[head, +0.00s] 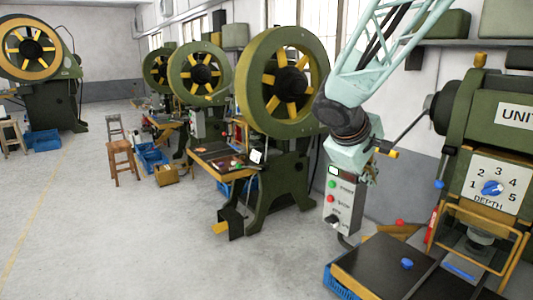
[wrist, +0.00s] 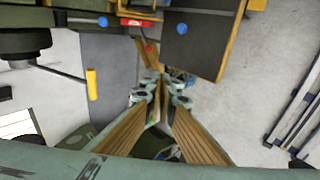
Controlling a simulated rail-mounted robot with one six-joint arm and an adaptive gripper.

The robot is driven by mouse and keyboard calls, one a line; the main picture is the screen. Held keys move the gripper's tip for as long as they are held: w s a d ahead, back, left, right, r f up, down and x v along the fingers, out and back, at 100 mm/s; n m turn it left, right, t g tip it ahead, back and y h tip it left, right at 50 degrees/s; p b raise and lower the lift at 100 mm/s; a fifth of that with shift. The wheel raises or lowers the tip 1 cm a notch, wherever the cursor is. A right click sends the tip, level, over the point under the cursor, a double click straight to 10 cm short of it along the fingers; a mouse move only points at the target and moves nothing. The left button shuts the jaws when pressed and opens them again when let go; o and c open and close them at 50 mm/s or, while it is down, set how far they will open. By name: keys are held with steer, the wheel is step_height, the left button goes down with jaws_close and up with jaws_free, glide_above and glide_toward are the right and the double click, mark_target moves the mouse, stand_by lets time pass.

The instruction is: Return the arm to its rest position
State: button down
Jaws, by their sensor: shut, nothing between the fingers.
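My arm hangs from the upper right in the head view, with my gripper (head: 371,178) pointing down in front of the wall, between the control box and the green press. In the wrist view my gripper (wrist: 160,84) has its two ribbed fingers converging to a closed tip with nothing between them. The fingertips appear apart from everything around them. Part of the gripper is hidden behind its own wrist in the head view.
The press (head: 497,185) with a depth dial (head: 492,188) stands right. Its dark bed (head: 385,265) has a blue knob (head: 407,264). A control box (head: 341,203) is just left of the gripper. A yellow-handled lever (wrist: 91,84) is nearby. Open floor (head: 180,240) lies left.

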steer(key=s+r+m+g+y, duration=0.1)
steer(key=s+r+m, duration=0.1)
steer(key=s, duration=1)
steer(key=s+r+m+g+y, duration=0.1)
steer(key=s+r+m, duration=0.1)
steer(key=s, duration=0.9)
steer(key=s+a+f+m+y, duration=0.1)
steer(key=s+a, duration=0.3)
steer(key=s, duration=0.6)
steer(key=s+a+m+y, duration=0.2)
steer(key=s+a, duration=0.3)
steer(key=s, duration=0.6)
steer(key=shift+s+f+y, duration=0.3)
steer(key=shift+f+y, duration=0.05)
steer(key=shift+y, duration=0.15)
